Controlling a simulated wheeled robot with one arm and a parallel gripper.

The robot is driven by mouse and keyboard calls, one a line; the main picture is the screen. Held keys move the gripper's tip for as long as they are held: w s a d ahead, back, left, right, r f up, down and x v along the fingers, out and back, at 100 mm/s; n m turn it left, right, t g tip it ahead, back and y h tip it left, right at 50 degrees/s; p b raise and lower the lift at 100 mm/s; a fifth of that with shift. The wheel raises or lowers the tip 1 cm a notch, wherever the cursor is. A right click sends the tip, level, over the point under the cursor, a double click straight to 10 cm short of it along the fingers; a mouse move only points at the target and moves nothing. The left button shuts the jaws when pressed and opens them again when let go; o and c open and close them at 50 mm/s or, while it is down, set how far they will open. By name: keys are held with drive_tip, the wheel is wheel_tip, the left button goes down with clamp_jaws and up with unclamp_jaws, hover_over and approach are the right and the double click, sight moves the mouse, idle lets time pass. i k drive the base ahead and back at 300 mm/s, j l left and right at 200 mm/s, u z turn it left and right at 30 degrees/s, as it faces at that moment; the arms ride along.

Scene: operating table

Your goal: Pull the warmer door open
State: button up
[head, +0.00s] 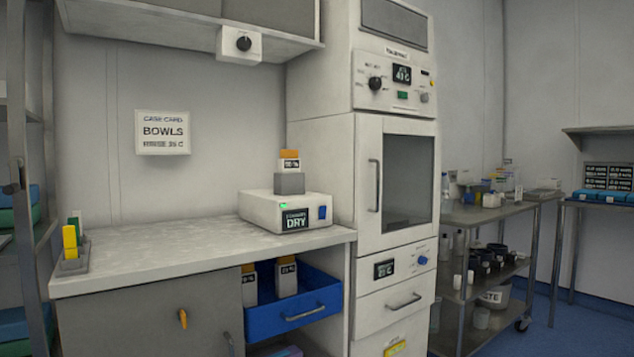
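The warmer door (397,188) is a pale panel with a dark glass window (409,180) in the tall white cabinet right of the counter. It looks shut, flush with the cabinet front. Its vertical bar handle (374,185) is on the door's left side. Above the door is a control panel (395,82) with a dark knob, a small display and a green button. Below it is a second panel with a display (384,269) and a blue knob. My gripper is not in view.
A blue drawer (292,305) stands open under the counter, left of the cabinet, holding bottles. A drawer with a bar handle (403,301) is below the warmer. A metal cart (492,214) with several containers stands close on the right. Blue floor (580,325) shows at lower right.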

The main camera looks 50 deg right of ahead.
sight(370, 129)
drive_tip(key=z, duration=1.95)
